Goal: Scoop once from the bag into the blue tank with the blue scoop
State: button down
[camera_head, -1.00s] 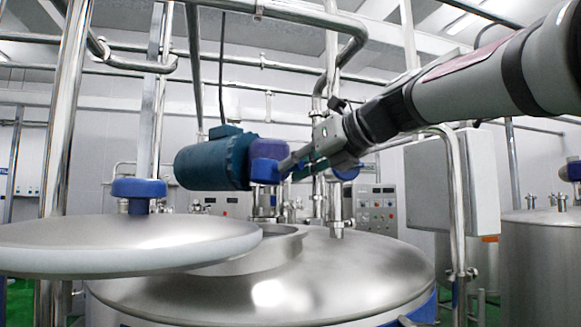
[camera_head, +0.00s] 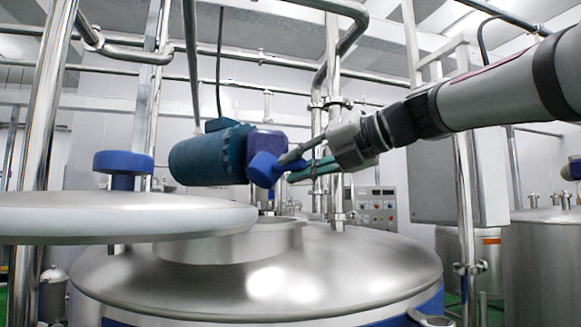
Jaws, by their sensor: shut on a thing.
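The blue scoop (camera_head: 264,169) is in the head view, its head tilted above the tank's open mouth. My gripper (camera_head: 302,165) is shut on its handle, to the right of the scoop head. The scoop's inside is hidden, so I cannot tell whether it holds powder. The tank (camera_head: 350,262) has a domed steel top with blue below. Its round raised mouth (camera_head: 245,243) is partly hidden by the lid. The bag is not in view.
The round steel lid (camera_head: 110,217) with its blue knob (camera_head: 123,162) is swung to the left of the mouth. A teal motor (camera_head: 205,157) with a purple end lies just left of the scoop. Steel pipes (camera_head: 335,150) rise behind my gripper. Another steel tank (camera_head: 540,250) stands at right.

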jog(key=shift+f+m+y+p, duration=0.1)
jog(key=shift+m+y+p, duration=0.2)
jog(key=shift+m+p, duration=0.3)
jog(key=shift+f+m+y+p, duration=0.3)
jog(key=shift+m+p, duration=0.4)
jog(key=shift+m, duration=0.3)
jog(key=shift+f+m+y+p, duration=0.15)
jog(key=shift+m+y+p, duration=0.25)
jog(key=shift+m+p, duration=0.45)
jog(key=shift+w+d+f+m+t+y+p, duration=0.1)
jog(key=shift+f+m+y+p, duration=0.25)
jog(key=shift+m, duration=0.75)
jog(key=shift+s+a+m+t+y+p, duration=0.1)
jog(key=shift+m+y+p, duration=0.3)
jog(key=shift+m, duration=0.65)
jog(key=shift+w+d+f+m+t+y+p, duration=0.15)
jog(key=shift+m+p, duration=0.4)
jog(key=shift+m, duration=0.55)
